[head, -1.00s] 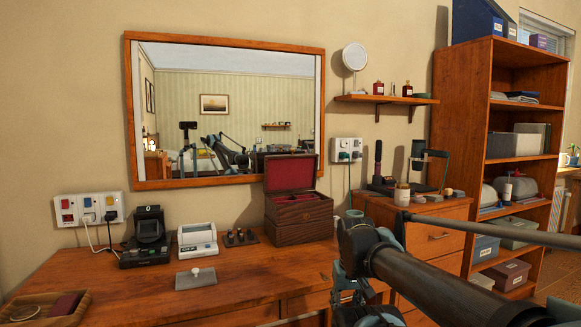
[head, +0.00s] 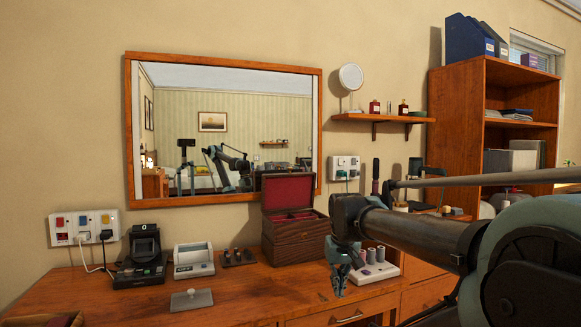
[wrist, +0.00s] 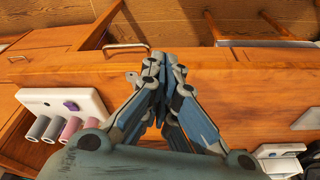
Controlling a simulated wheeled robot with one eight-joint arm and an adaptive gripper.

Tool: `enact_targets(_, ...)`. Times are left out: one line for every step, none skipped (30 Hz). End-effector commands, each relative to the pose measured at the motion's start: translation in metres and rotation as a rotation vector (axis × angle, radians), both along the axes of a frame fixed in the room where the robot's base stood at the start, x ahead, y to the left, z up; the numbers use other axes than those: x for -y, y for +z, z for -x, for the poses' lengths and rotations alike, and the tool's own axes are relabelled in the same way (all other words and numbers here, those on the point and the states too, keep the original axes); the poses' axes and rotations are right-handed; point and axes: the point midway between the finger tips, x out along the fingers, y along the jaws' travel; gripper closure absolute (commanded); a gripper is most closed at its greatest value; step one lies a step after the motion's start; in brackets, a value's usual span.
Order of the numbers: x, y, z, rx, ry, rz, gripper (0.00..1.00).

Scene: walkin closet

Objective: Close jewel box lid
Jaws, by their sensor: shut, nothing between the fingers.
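The jewel box (head: 293,235) is a dark wooden box on the dresser, under the right end of the mirror. Its lid (head: 288,193) stands open and upright, with a red lining showing. My gripper (head: 338,291) is in front of the box and to its right, low near the dresser's front edge, and apart from the box. In the wrist view my gripper (wrist: 153,60) is shut and empty above the wooden dresser. The jewel box cannot be made out in the wrist view.
A white holder (head: 380,271) with several rolls stands right of my gripper; it also shows in the wrist view (wrist: 65,105). Left of the box are a small rack (head: 239,258), a white device (head: 193,262) and a grey plate (head: 192,299). The dresser top (head: 255,293) before the box is clear.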

Motion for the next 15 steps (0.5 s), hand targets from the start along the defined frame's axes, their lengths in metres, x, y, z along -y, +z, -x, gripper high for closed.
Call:
enact_targets(-0.002,0.023,-0.018,0.009,0.002,-0.001,1.0)
enact_targets(-0.003,0.034,-0.028,0.015,0.002,-0.002,1.0)
enact_targets(-0.004,0.049,-0.04,0.021,0.004,-0.003,1.0)
enact_targets(-0.005,0.06,-0.05,0.026,0.004,-0.003,1.0)
enact_targets(-0.006,0.071,-0.059,0.032,0.005,-0.004,1.0)
enact_targets(-0.007,0.086,-0.072,0.039,0.005,-0.005,1.0)
enact_targets(-0.009,0.096,-0.082,0.045,0.005,-0.005,1.0)
enact_targets(-0.01,0.107,-0.092,0.049,0.005,-0.006,1.0)
enact_targets(-0.011,0.121,-0.105,0.056,0.007,-0.007,1.0)
enact_targets(-0.013,0.131,-0.114,0.061,0.007,-0.008,1.0)
enact_targets(-0.014,0.141,-0.124,0.067,0.007,-0.009,1.0)
enact_targets(-0.016,0.154,-0.137,0.074,0.007,-0.01,1.0)
enact_targets(-0.017,0.164,-0.147,0.079,0.008,-0.011,1.0)
enact_targets(-0.019,0.174,-0.157,0.084,0.008,-0.012,1.0)
enact_targets(-0.021,0.186,-0.17,0.091,0.009,-0.013,1.0)
